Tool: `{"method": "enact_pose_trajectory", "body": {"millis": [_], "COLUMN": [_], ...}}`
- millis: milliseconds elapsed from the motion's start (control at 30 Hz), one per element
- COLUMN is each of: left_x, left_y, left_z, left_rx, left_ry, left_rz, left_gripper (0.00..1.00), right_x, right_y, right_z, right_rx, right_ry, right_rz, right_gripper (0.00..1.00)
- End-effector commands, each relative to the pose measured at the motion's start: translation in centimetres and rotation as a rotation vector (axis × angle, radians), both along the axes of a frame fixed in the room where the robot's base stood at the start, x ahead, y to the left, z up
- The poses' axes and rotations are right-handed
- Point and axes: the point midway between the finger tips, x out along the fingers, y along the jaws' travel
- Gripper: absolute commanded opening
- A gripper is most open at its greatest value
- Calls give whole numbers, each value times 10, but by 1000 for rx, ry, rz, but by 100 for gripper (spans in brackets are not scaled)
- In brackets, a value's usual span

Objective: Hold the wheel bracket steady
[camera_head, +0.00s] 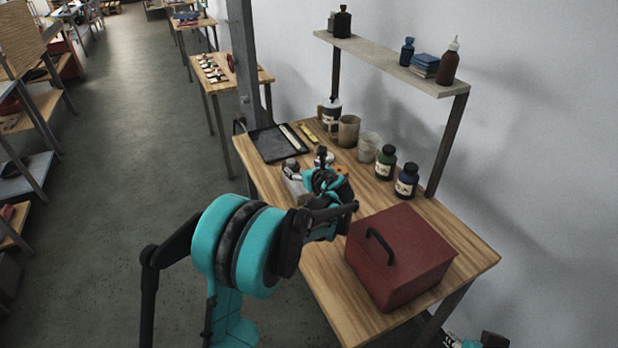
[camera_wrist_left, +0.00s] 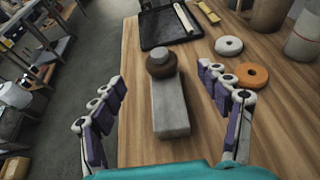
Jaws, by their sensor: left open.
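A grey block with a dark brown round knob at its far end, which I take for the wheel bracket (camera_wrist_left: 170,108), lies on the wooden table in the left wrist view. In the head view the bracket (camera_head: 294,184) is partly hidden by my left gripper (camera_head: 307,170). My left gripper (camera_wrist_left: 162,76) is open, with one finger on each side of the bracket and gaps between. A white ring (camera_wrist_left: 228,45) and an orange ring (camera_wrist_left: 251,76) lie flat to the right, by the right finger.
A black tray (camera_head: 270,147) lies at the table's far left. Mugs (camera_head: 348,131) and dark bottles (camera_head: 406,180) line the wall side. A red toolbox (camera_head: 401,262) fills the near end. A shelf (camera_head: 390,61) hangs above the table's wall side.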

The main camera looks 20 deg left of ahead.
Motion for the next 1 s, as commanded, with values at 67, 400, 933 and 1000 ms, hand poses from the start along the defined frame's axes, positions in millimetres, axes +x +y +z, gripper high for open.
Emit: {"method": "enact_pose_trajectory", "body": {"millis": [67,400,933,1000], "left_x": [0,0,39,45], "left_y": [0,0,40,45], "left_z": [-15,-81,-101,-104], "left_rx": [3,-1,-3,-3], "left_ry": [2,-1,-2,-1], "left_rz": [0,0,2,1], "left_gripper": [76,76,76,76], "right_x": [0,0,0,0], "right_y": [0,0,0,0], "right_z": [-7,-31,-48,-51], "right_rx": [0,0,0,0], "right_ry": [0,0,0,0], "right_rz": [0,0,0,0], "right_gripper": [40,40,40,40]}}
